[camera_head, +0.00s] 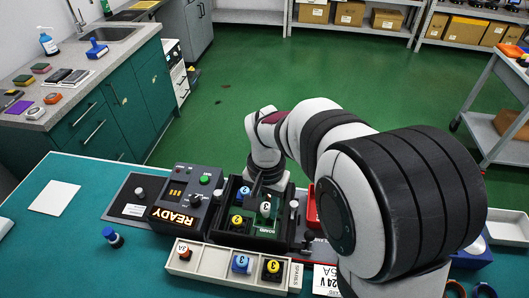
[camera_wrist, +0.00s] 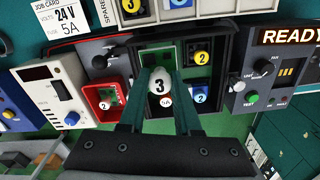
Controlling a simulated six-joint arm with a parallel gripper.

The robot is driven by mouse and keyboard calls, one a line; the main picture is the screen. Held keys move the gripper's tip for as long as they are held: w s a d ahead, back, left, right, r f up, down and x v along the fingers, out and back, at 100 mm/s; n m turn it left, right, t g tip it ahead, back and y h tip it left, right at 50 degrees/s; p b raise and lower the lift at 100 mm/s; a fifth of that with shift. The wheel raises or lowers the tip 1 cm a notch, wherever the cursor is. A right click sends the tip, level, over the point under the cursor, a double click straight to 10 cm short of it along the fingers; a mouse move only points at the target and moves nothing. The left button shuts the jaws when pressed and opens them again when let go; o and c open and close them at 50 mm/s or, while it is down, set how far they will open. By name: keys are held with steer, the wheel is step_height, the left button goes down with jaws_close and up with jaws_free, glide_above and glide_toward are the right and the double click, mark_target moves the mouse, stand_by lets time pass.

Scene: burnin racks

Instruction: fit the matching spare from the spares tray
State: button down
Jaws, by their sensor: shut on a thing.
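My gripper (camera_head: 262,190) is shut on a white round-topped spare (camera_wrist: 160,84) marked 3 and 5A, also visible in the head view (camera_head: 265,208). It holds the spare over the dark-framed green board (camera_head: 264,232); I cannot tell whether the spare touches it. The board carries yellow (camera_wrist: 201,57) and blue (camera_wrist: 200,95) pieces marked 2. A bare green area (camera_wrist: 155,60) shows just beyond the spare. The pale spares tray (camera_head: 215,270) in front of the board holds a white-and-red piece (camera_head: 184,251), a blue 3 (camera_head: 241,263) and a yellow-and-black 3 (camera_head: 272,267).
The job card (camera_wrist: 66,17) reads 24 V, 5A. A red bin (camera_wrist: 91,99) beside the board holds a piece marked 2. A control box (camera_head: 180,201) reading READY stands on the board's other side. A blue-and-black knob-like object (camera_head: 113,238) stands on the open teal bench at left.

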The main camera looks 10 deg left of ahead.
steer(key=shift+w+d+f, duration=0.1)
steer(key=shift+w+f, duration=0.25)
steer(key=shift+w, duration=0.5)
steer(key=shift+w+f, duration=0.2)
steer(key=shift+f, duration=4.3)
steer(key=shift+f, duration=0.45)
steer(key=c, duration=0.5)
jaws_free()
steer(key=shift+r, duration=2.5)
steer(key=shift+r, duration=2)
